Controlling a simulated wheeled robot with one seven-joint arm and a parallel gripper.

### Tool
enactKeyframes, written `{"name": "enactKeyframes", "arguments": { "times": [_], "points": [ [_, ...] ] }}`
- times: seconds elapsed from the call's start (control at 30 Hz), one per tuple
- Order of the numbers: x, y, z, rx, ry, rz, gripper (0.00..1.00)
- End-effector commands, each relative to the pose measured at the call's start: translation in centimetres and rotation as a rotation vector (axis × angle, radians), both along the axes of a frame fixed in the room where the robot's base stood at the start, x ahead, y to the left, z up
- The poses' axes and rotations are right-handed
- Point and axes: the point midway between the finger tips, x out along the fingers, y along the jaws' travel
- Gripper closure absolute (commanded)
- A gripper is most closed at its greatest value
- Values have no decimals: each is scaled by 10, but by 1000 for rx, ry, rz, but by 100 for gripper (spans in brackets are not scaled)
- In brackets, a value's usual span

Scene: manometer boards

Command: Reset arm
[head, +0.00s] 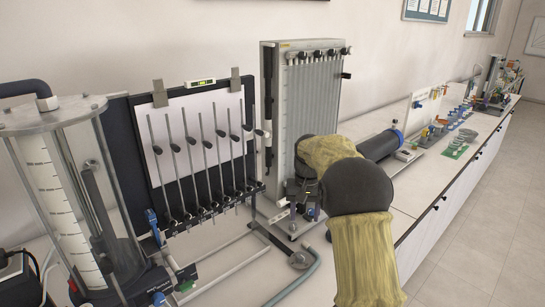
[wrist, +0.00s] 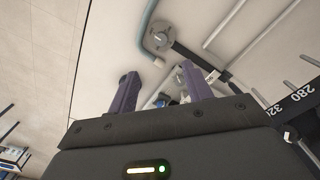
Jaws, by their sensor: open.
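My arm reaches in from the lower right in the head view, with yellowish covers and a dark joint. My gripper (head: 303,208) is at its end, in front of the tall grey multi-tube manometer board (head: 315,95). In the wrist view my gripper (wrist: 160,88) shows two purple fingers spread apart with nothing between them. Beyond the fingers lie the white bench top (wrist: 115,40), a round metal foot (wrist: 158,37) and a grey hose (wrist: 147,15). Part of the grey board's base is hidden behind my arm.
A manometer board with several black-knobbed tubes (head: 200,150) stands left of my gripper. A clear cylinder apparatus (head: 60,190) stands at far left. A dark horizontal cylinder (head: 380,145) lies behind my arm. Small apparatus lines the bench at right. The floor (head: 470,220) is clear.

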Motion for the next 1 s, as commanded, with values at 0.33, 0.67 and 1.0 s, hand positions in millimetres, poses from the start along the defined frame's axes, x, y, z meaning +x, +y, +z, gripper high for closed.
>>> {"name": "enactKeyframes", "arguments": {
  "times": [0.33,0.67,1.0],
  "points": [
    [-81,-1,-8,0,-71,48,50],
    [-179,0,-27,-8,-144,102,50],
    [-277,1,-50,-20,-207,154,50]
  ]
}}
